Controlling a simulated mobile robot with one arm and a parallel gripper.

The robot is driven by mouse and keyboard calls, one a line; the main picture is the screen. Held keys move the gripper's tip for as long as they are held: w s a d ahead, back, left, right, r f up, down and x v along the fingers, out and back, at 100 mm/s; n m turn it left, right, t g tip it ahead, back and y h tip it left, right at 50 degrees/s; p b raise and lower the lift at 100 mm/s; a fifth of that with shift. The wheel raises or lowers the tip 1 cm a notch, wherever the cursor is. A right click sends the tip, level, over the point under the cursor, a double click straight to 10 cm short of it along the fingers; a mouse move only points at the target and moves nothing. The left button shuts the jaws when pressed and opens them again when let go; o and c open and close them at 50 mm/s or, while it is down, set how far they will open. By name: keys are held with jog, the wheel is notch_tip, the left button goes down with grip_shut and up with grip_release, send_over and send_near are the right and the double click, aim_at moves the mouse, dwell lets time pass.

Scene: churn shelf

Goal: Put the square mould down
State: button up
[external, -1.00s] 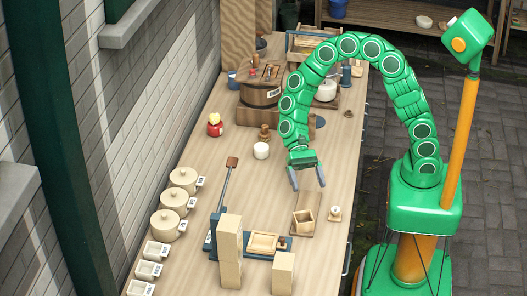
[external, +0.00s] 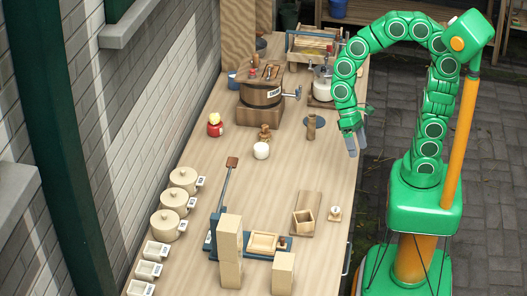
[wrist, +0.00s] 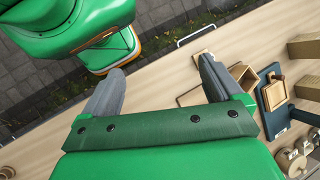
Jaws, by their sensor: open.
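My gripper (external: 358,146) is open and empty. It hangs near the table's right edge, farther back than the mould and well apart from it. In the wrist view my gripper (wrist: 160,66) has its two grey fingers spread, with bare tabletop and paving beyond them.
A blue-based press (external: 255,248) with wooden blocks stands at the front. Several lidded pots (external: 183,178) line the left side. A barrel churn (external: 262,95) stands at the back. Tabletop between the cup and the mould's board is clear.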

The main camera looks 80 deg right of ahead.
jog(key=s+d+r+n+t+h, duration=0.2)
jog(key=s+d+h, duration=0.2)
jog(key=s+d, duration=0.5)
jog(key=d, duration=0.3)
jog(key=shift+r+n, duration=0.4)
dwell(0.6)
